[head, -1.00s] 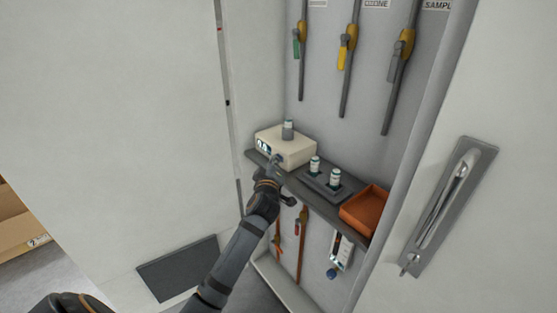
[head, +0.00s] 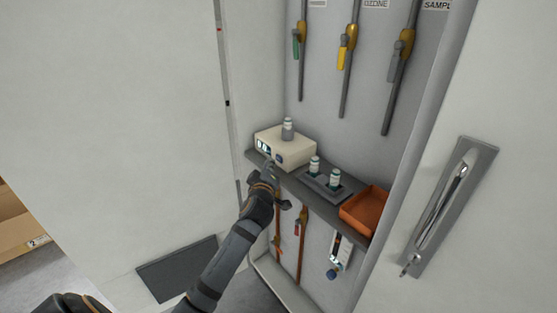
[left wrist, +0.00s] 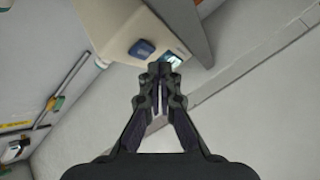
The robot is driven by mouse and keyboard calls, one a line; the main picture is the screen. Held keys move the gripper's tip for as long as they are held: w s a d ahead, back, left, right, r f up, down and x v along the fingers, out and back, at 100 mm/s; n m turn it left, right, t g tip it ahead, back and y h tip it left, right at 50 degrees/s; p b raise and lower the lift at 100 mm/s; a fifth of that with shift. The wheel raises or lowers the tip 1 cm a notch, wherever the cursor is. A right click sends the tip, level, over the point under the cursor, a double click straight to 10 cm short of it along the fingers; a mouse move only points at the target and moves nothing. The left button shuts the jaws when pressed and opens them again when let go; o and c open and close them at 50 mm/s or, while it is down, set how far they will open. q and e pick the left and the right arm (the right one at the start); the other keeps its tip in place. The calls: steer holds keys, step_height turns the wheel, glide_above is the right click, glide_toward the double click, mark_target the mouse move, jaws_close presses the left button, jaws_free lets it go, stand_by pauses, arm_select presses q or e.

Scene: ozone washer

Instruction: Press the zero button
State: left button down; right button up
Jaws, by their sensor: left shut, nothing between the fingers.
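The cream meter box (head: 294,149) stands on the dark shelf at the left end, a small capped vial (head: 288,129) upright on top. Its front has a lit display (head: 263,147) and a blue button (head: 280,159), which also shows in the left wrist view (left wrist: 141,48); I cannot read a label on it. My left gripper (head: 269,167) is shut and empty, just in front of the box, below and left of the blue button. In the left wrist view its fingertips (left wrist: 160,69) lie between the button and the display (left wrist: 172,59), apart from the button. My right gripper is not in view.
On the shelf (head: 316,206) right of the box are a dark holder with two capped vials (head: 335,178) and an orange tray (head: 364,211). Valve levers (head: 347,37) hang on the wall above. Pipes and a small meter (head: 340,250) are below the shelf.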

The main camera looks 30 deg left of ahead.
arm_select(q)
steer(key=shift+s+a, duration=0.3)
steer(key=shift+s, duration=0.45)
steer(key=shift+s+a, duration=0.35)
steer(key=shift+s, duration=0.4)
steer(key=shift+s+a, duration=0.3)
steer(key=shift+s, duration=0.45)
steer(key=s+a+f+m+g+h+p, duration=0.1)
steer(key=s+f+m+g+p, duration=0.15)
steer(key=f, duration=1.05)
steer(key=s+a+f+m+g+h+p, duration=0.1)
steer(key=s+f+m+g+p, duration=0.2)
steer(key=f, duration=1.1)
steer(key=s+d+f+m+g+h, duration=0.1)
steer(key=s+d+f+m+g, duration=0.15)
steer(key=s+f, duration=0.7)
steer(key=s+d+f+m+g+h+p, duration=0.1)
steer(key=s+d+f+m+g, duration=0.1)
steer(key=s+f, duration=0.4)
steer(key=s+d+f+m+g+h+p, duration=0.1)
steer(key=s+f, duration=0.5)
steer(key=s, duration=0.9)
steer(key=s+d+f+m+g+h+p, duration=0.1)
steer(key=s+d+f+m+g, duration=0.2)
steer(key=s, duration=0.8)
step_height(320, 180, down, 3)
steer(key=d, duration=0.2)
steer(key=shift+s+d+m+g+p, duration=0.15)
steer(key=shift+d+m+g+p, duration=0.15)
steer(key=shift+m+p, duration=0.1)
